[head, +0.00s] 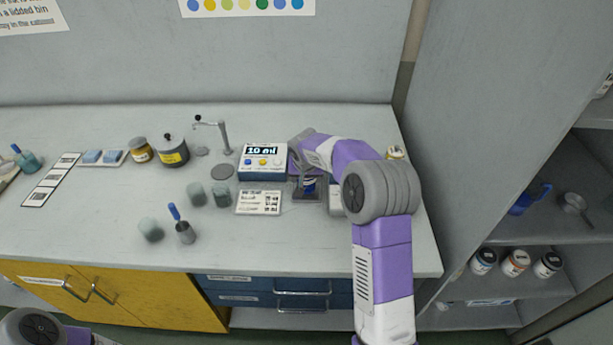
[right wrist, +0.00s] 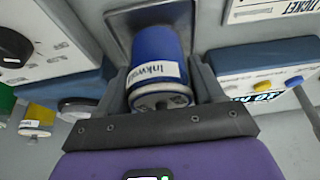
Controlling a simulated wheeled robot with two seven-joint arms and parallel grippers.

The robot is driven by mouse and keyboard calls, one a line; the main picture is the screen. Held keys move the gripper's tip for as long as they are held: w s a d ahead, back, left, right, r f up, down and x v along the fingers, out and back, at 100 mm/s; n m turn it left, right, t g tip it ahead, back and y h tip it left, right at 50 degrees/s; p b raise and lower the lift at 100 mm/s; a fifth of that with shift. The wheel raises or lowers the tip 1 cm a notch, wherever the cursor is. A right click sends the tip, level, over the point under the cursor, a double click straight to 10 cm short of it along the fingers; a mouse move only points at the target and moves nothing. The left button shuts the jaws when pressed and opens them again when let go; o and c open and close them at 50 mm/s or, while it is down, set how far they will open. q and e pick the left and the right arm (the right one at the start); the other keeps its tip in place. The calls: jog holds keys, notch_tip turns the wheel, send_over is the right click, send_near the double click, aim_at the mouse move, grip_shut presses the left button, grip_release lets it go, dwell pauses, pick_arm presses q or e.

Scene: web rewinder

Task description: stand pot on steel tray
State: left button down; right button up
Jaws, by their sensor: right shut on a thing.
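My right gripper (head: 308,182) is low over the bench, just right of the blue dispenser with the "10 ml" display. It is shut on a blue pot with a white label (right wrist: 160,60), which shows between its fingers in the right wrist view. The pot's pale lid end faces my palm. In the head view the pot is mostly hidden by the gripper. A grey tray-like surface (right wrist: 138,17) lies at the pot's far end in the wrist view. I cannot tell whether the pot touches it. My left gripper is out of view.
The dispenser (head: 262,162) stands close left of the gripper, with a white label card (head: 258,203) in front. A white device (head: 336,201) is close on the right. The bench front centre is clear.

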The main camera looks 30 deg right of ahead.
jog(key=shift+f, duration=0.3)
dwell(0.4)
jog(key=o, duration=1.3)
jog(key=shift+b, duration=0.3)
jog(key=shift+o, duration=0.5)
jog(key=shift+r+p, duration=4.05)
jog(key=shift+r, duration=1.45)
